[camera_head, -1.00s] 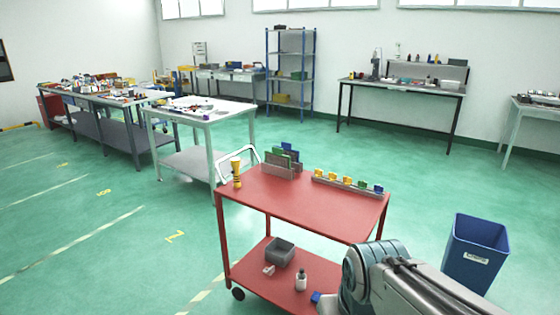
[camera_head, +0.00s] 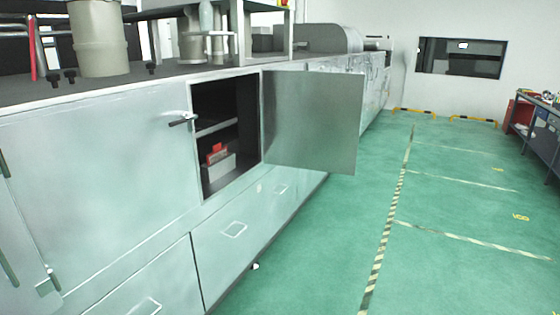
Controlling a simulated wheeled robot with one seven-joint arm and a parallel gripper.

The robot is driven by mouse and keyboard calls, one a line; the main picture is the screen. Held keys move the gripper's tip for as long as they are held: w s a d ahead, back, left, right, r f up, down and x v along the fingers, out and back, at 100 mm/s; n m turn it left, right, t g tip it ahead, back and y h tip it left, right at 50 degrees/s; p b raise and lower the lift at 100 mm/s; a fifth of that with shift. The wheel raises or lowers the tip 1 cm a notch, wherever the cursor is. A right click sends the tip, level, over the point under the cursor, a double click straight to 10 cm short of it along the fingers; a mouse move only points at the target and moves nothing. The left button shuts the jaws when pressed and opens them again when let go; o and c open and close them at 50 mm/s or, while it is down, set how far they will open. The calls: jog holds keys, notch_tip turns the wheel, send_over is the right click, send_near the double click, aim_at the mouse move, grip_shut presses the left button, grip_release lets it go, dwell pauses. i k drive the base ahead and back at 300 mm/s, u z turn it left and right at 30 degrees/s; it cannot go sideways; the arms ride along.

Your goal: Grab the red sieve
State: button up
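I cannot clearly make out a red sieve. A small red thing (camera_head: 215,152) shows inside the open cabinet (camera_head: 197,150), in or behind a grey box (camera_head: 219,172) below a shelf. It is too small and shaded to tell what it is. My gripper is not in view.
The cabinet door (camera_head: 313,120) stands open to the right, jutting over the floor. Closed doors and drawers flank the opening. A beige cylinder (camera_head: 98,38) stands on the worktop. Green floor (camera_head: 340,235) to the right is clear. A workbench (camera_head: 540,135) stands at the far right.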

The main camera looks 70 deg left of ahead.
aim_at(219, 152)
jog(key=u, duration=2.55)
jog(key=i, duration=1)
jog(key=z, duration=0.55)
jog(key=i, duration=1.65)
jog(key=u, duration=0.45)
jog(key=i, duration=1.35)
jog(key=u, duration=1.55)
jog(key=i, duration=0.75)
jog(key=u, duration=0.55)
